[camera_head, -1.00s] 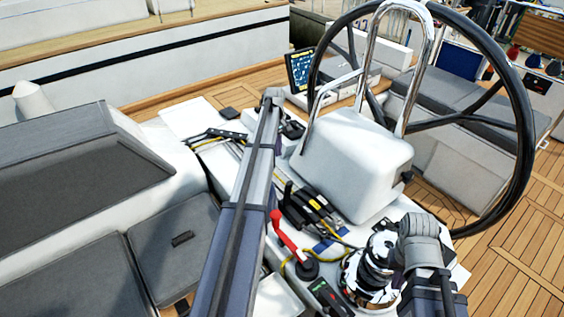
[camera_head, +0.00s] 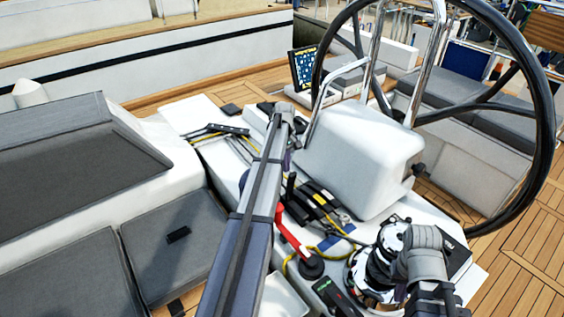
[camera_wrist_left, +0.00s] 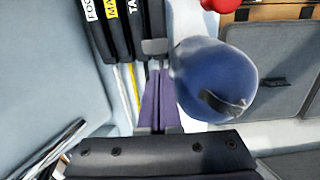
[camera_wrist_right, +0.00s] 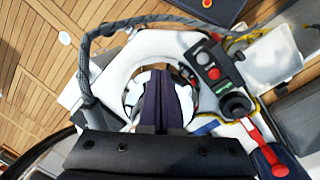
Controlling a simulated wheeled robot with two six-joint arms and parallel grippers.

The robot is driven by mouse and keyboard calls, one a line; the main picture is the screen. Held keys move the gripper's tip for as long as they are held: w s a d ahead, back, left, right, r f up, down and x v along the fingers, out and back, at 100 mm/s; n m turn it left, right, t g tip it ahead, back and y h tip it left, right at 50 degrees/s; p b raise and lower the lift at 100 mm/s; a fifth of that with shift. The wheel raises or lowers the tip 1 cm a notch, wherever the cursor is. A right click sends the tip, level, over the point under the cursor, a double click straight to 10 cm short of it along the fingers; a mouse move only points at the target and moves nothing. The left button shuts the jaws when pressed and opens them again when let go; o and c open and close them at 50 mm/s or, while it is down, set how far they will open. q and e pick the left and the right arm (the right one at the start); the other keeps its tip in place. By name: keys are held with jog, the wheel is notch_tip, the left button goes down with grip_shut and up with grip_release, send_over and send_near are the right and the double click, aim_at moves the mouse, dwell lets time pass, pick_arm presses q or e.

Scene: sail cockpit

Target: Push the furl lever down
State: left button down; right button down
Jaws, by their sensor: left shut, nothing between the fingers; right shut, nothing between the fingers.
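The row of black rope-clutch levers lies on the white console, their labels partly cut off in the left wrist view. One black lever (camera_head: 291,187) stands up at the left of the row; I take it as the furl lever, though its label does not show. Its grey end (camera_wrist_left: 155,46) is just beyond the tips of my left gripper (camera_wrist_left: 160,82), which is shut and empty; contact cannot be told. In the head view my left arm hides most of that gripper. My right gripper (camera_wrist_right: 165,85) is shut and empty above the chrome winch (camera_head: 372,268).
A red handle (camera_head: 292,232) stands close to the raised lever. A blue rounded object (camera_wrist_left: 214,80) is right of my left fingers. A black control box with buttons (camera_wrist_right: 212,65) is near the winch. The steering wheel (camera_head: 548,110) and white pedestal (camera_head: 355,150) stand behind.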

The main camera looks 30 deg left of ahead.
pick_arm(q)
jog(key=shift+s+d, duration=0.2)
jog(key=shift+d, duration=0.25)
jog(key=shift+d, duration=0.1)
